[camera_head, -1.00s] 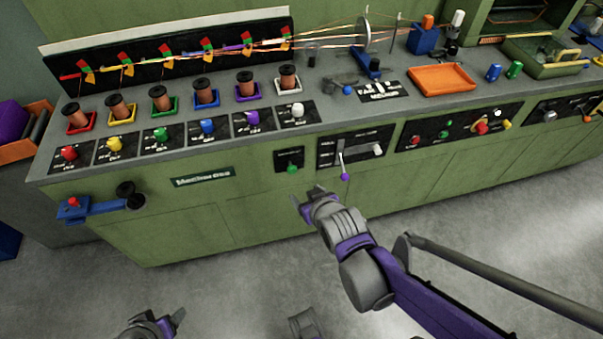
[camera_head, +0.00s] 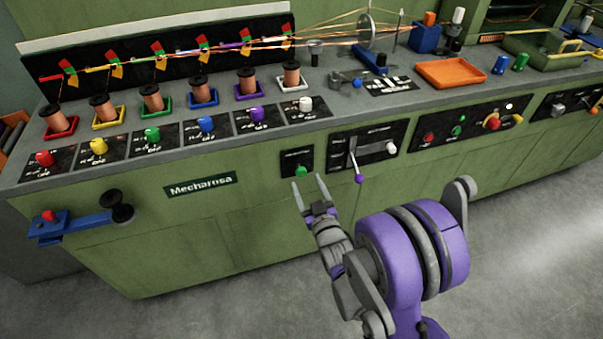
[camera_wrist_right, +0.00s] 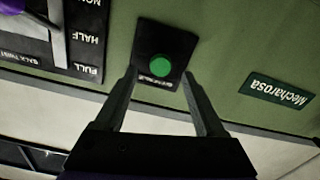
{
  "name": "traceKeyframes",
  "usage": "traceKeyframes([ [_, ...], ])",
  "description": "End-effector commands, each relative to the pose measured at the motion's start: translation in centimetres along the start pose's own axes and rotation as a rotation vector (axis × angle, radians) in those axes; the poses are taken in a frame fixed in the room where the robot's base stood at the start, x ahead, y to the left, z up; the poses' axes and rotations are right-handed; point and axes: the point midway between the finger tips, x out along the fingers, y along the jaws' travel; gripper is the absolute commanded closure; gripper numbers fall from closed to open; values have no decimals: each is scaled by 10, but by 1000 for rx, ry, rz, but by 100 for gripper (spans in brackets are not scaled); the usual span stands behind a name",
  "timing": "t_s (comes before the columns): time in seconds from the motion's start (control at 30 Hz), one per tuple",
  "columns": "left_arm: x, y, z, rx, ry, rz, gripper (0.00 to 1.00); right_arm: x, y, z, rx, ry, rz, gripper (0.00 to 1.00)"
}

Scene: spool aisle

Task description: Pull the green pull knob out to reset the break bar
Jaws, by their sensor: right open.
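The green pull knob (camera_head: 301,171) sits on a small black plate (camera_head: 297,158) on the front of the green machine. In the right wrist view the knob (camera_wrist_right: 160,66) is a round green disc on its black plate, just beyond the fingertips and between their lines. My right gripper (camera_head: 309,190) is open and empty, its two fingers pointing up at the plate just below and around the knob. It also shows in the right wrist view (camera_wrist_right: 158,80). I cannot tell if a finger touches the plate. My left gripper is not in view.
Right of the knob is a lever with a purple ball (camera_head: 359,179) that sticks out near my right gripper. A blue bracket with a black knob (camera_head: 122,207) juts out at the left. The floor (camera_head: 235,300) in front is clear.

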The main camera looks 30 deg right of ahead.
Motion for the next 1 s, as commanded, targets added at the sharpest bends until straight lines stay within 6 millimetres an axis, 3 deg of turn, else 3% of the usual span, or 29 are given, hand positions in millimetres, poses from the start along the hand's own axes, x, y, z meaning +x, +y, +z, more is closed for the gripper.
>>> traceKeyframes([
  [0.1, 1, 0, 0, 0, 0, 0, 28, 23, 0, 1, 0, -1, 0, 28],
  [0.3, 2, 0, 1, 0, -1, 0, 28, 47, 0, 1, 0, -1, -1, 28],
  [0.7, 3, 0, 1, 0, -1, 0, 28, 54, 0, 0, 1, -1, -1, 30],
  [1.0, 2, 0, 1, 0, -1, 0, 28, 54, 0, 0, 1, -1, -1, 84],
])
